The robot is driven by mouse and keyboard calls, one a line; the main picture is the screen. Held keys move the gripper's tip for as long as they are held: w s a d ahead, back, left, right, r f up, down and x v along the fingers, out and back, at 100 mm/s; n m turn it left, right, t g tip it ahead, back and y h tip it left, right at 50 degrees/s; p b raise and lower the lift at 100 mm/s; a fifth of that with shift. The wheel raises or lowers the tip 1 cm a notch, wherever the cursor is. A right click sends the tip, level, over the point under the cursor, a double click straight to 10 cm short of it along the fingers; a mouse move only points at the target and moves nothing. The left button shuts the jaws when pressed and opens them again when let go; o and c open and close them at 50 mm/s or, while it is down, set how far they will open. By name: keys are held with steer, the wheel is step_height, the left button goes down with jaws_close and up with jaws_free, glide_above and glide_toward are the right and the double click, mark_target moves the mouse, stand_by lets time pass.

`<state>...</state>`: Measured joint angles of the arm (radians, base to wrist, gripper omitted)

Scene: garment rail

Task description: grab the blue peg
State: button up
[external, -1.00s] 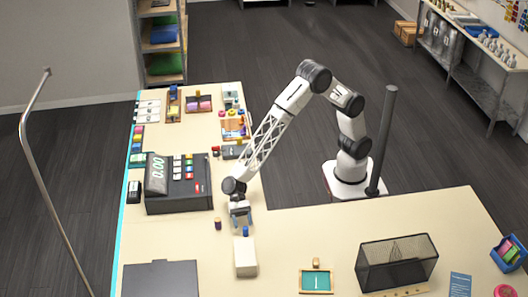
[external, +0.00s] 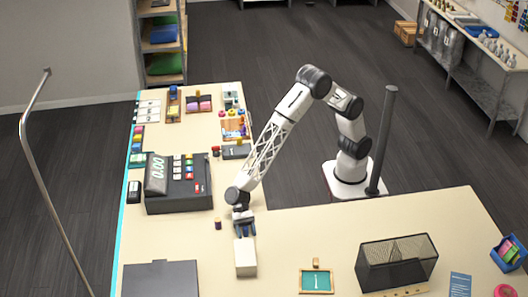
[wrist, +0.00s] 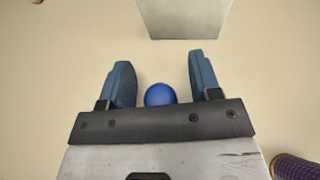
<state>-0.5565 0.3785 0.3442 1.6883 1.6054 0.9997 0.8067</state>
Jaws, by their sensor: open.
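A cream block (external: 245,258) stands just in front of the gripper; it also shows in the wrist view (wrist: 184,15). A small purple peg (external: 218,224) stands close to the left. A dark cash register (external: 178,185) is farther left. A black mesh basket (external: 397,262) is at right.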

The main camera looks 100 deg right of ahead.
mark_target(246, 227)
stand_by(0.4)
steer(key=c, duration=1)
steer(key=shift+r, duration=0.2)
steer(key=shift+r, duration=0.6)
step_height(246, 227, up, 2)
steer(key=shift+r, duration=0.1)
steer(key=s+d, duration=0.3)
steer(key=s, duration=0.1)
steer(key=s+d, duration=0.4)
steer(key=s+d+r, duration=0.1)
steer(key=s+d, duration=0.2)
steer(key=s, duration=0.1)
steer(key=shift+d+r, duration=0.1)
steer(key=shift+d, duration=0.1)
